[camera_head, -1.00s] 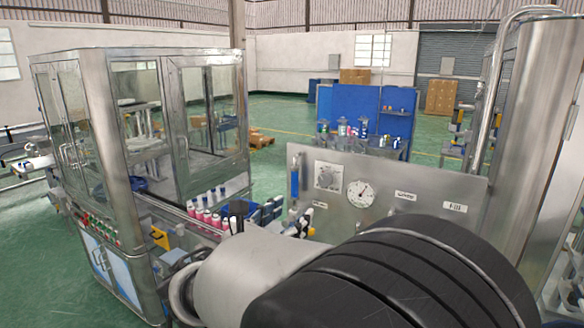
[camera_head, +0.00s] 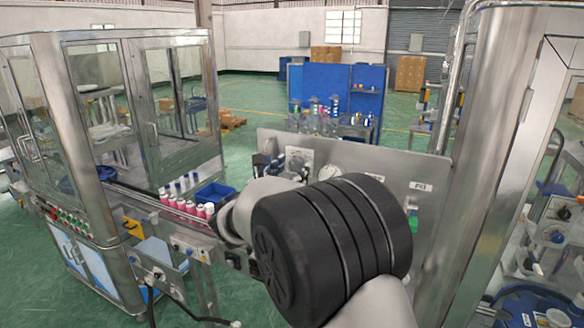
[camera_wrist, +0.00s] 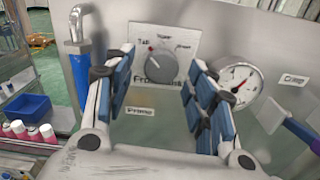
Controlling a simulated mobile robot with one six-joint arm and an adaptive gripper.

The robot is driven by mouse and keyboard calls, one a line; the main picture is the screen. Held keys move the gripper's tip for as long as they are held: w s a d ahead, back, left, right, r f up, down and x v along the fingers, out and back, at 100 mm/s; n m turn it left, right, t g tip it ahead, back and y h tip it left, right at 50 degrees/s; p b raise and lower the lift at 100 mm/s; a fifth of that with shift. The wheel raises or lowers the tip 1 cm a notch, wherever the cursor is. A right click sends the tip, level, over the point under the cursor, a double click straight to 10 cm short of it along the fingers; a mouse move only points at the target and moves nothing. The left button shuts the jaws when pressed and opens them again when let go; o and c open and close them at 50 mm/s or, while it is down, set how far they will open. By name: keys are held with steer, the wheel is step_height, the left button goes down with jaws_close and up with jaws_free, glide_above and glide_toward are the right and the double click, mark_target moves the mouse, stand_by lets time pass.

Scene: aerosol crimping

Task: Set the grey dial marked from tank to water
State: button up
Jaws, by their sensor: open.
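The grey dial (camera_wrist: 163,68) is a round knob on a pale square plate in the wrist view. Small labels sit above it, the left one seeming to read "Tap"; the others are too blurred to read surely. The text under it, partly covered by the knob, begins "Fro". A small reddish mark shows near the knob's upper left. My gripper (camera_wrist: 160,64) is open, its blue-padded fingers to the left and right of the dial, with gaps on both sides. I cannot tell how far they stand from the panel. In the head view my arm hides much of the panel (camera_head: 400,170).
A pressure gauge (camera_wrist: 239,86) is right of the dial, close to my right finger. A blue tube with a metal elbow (camera_wrist: 78,60) is at the left. A "Prime" label (camera_wrist: 140,111) lies below. Pink cans (camera_head: 190,207) and a blue bin (camera_head: 214,194) stand left of my arm.

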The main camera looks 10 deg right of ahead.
steer(key=shift+w+d, duration=0.25)
steer(key=shift+w, duration=0.05)
steer(key=shift+c, duration=0.2)
steer(key=c, duration=1)
